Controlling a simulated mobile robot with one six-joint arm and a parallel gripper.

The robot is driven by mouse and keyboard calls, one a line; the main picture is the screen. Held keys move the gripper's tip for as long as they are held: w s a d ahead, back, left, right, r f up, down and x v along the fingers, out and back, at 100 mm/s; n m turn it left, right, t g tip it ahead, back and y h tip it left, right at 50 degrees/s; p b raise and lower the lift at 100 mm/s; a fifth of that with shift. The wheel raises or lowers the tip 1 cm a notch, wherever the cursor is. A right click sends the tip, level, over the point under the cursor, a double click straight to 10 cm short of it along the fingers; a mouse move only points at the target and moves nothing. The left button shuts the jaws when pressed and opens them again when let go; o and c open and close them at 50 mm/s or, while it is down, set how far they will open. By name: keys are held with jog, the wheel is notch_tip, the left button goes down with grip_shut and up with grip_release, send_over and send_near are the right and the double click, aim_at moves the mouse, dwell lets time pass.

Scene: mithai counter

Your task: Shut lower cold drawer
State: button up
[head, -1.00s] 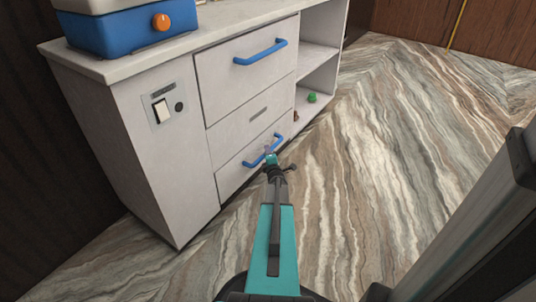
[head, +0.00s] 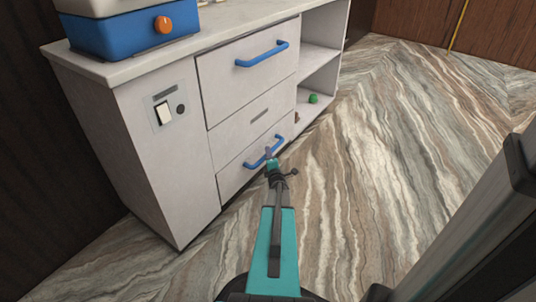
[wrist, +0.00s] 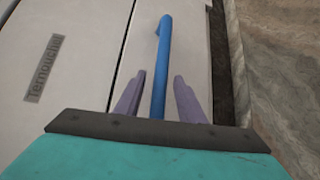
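The lower cold drawer (head: 246,170) is the bottom front of the white counter, with a blue bar handle (head: 257,161). Its front looks flush or nearly flush with the counter; a small gap is hard to judge. My gripper (head: 269,152) is at this handle. In the wrist view, my gripper (wrist: 158,92) has its two purple fingers apart, one on each side of the blue handle (wrist: 163,55). A space shows between the handle and each finger. The drawer front (wrist: 190,50) lies behind them. Whether the fingertips touch the front cannot be told.
Above is a larger drawer (head: 245,85) with its own blue handle (head: 262,55), apparently shut. A grey label (head: 259,115) sits between them. Open shelves at the right hold a small green item (head: 313,99). A blue appliance (head: 130,35) stands on top.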

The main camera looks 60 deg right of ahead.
jog(key=p+v, duration=0.2)
jog(key=v, duration=0.9)
jog(key=shift+a+p, duration=0.2)
jog(key=shift+p, duration=0.1)
jog(key=shift+r, duration=0.1)
jog(key=w+a+f+m+g+y+p, duration=0.1)
jog(key=w+a+m+g+y+p, duration=0.1)
jog(key=w+a+p, duration=0.4)
jog(key=w+a+f+m+g+y+p, duration=0.1)
jog(key=w+a+m+y+p, duration=0.15)
jog(key=a, duration=0.55)
jog(key=w+a+m+g+y+p, duration=0.15)
jog(key=a+g+y+p, duration=0.25)
jog(key=a+p, duration=0.95)
jog(key=s+a+r+m+g+y+p, duration=0.1)
jog(key=s+a+r+g+p, duration=0.2)
jog(key=s+a, duration=0.3)
jog(key=s+a+r+m+g+y+p, duration=0.1)
jog(key=s+a+r+g+p, duration=0.2)
jog(key=a, duration=1.4)
jog(key=s+a+r+m+g+y+p, duration=0.1)
jog(key=s+a+r+g+y+p, duration=0.1)
jog(key=s+a+r, duration=0.4)
jog(key=s+a+g+p, duration=0.1)
jog(key=s+a+p, duration=0.1)
jog(key=s+a, duration=0.2)
jog(key=shift+a+r+m, duration=0.3)
jog(key=shift+a, duration=0.7)
